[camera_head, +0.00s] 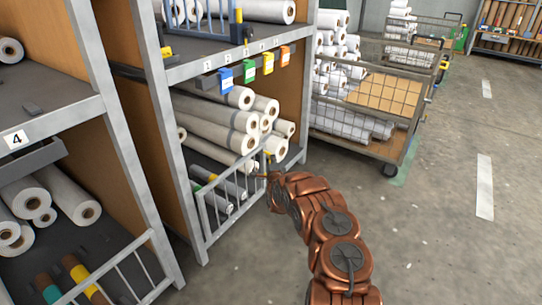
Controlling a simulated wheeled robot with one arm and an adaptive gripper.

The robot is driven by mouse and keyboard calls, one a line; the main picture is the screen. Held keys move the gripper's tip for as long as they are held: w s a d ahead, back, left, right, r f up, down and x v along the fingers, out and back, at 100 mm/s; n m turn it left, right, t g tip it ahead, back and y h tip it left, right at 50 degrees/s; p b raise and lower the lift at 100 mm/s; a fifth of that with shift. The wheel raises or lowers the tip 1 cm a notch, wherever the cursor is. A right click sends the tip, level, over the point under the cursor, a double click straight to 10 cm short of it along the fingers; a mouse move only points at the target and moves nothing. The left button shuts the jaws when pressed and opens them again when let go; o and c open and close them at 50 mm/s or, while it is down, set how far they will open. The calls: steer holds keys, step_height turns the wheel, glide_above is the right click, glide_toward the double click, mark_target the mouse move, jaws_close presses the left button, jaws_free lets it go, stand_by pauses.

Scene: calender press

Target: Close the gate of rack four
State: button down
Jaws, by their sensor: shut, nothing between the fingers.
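A white label reading 4 (16,139) is on the shelf edge of the grey-framed left rack (125,160). A low barred gate (118,283) crosses the bottom front of that rack, partly cut off by the picture's lower edge. The middle rack (180,150) has another low barred gate (231,201) across its bottom bay. I cannot tell whether either gate is fully closed. My copper arm reaches in from the bottom right. My gripper (264,176) is shut and empty at the right end of the middle rack's gate; contact is unclear.
White rolls (225,125) fill the middle rack, with coloured tags (250,72) above them. A wire cart (375,100) with rolls and a brown box stands behind to the right. The grey floor (450,220) at right is clear.

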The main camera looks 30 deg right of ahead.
steer(key=shift+d+p+v, duration=0.15)
steer(key=shift+p+v, duration=0.2)
steer(key=shift+v, duration=1)
steer(key=shift+d+p+v, duration=0.15)
steer(key=shift+p+v, duration=0.2)
steer(key=shift+v, duration=1.05)
steer(key=shift+s, duration=0.15)
